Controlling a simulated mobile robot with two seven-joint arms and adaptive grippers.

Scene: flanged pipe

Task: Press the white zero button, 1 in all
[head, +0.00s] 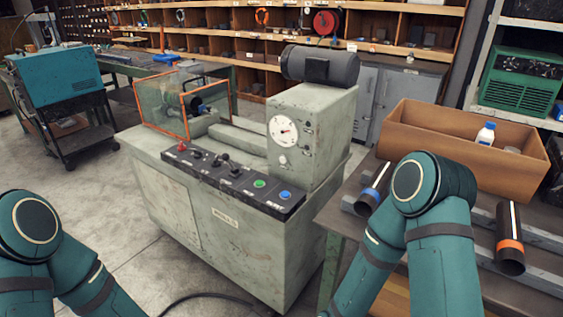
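A grey-green test machine (240,240) stands in the middle of the head view. A round white dial (283,131) is on the front of its upright housing. A small whitish round button (282,159) sits just below the dial; its label cannot be read. A dark control panel (232,174) runs along the machine's front edge, with a red button (182,147), black knobs, a green button (260,183) and a blue button (285,194). My teal arms show at the lower left and lower right, but both grippers are out of view.
A bench (336,222) at right holds a cardboard box (465,140) with a white bottle (486,134), and dark pipes (509,250) with coloured bands. An orange-framed guard (160,103) stands on the machine's left part. A teal unit on a cart (60,80) stands at left. Floor is clear left of the machine.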

